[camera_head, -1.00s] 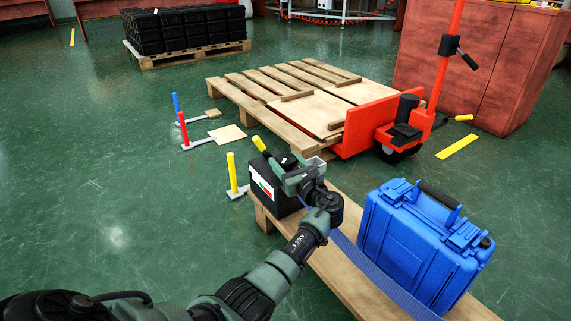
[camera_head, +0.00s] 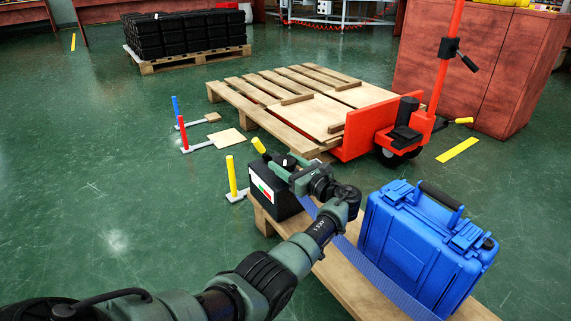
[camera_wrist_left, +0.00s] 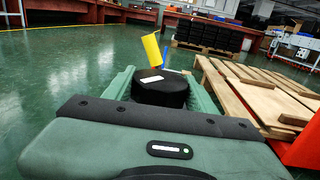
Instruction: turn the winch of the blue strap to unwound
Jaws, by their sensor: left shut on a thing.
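The winch is a black box (camera_head: 270,192) with a white, green and red label, on a wooden plank (camera_head: 350,278). A dark round knob (camera_wrist_left: 160,88) with a white mark tops it, and a short yellow handle (camera_head: 260,146) tilts up beside it; the handle also shows in the left wrist view (camera_wrist_left: 151,48). The blue strap (camera_head: 365,265) runs from the winch along the plank beside the blue case (camera_head: 425,240). My left gripper (camera_head: 292,172) is shut on the knob, its green fingers on either side. My wrist hides part of the winch. My right gripper is out of view.
Yellow (camera_head: 232,176), red (camera_head: 183,133) and blue (camera_head: 175,106) posts stand on the floor beyond. A wooden pallet (camera_head: 265,115) on a red pallet jack (camera_head: 365,128) lies behind the winch. The floor at left is clear.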

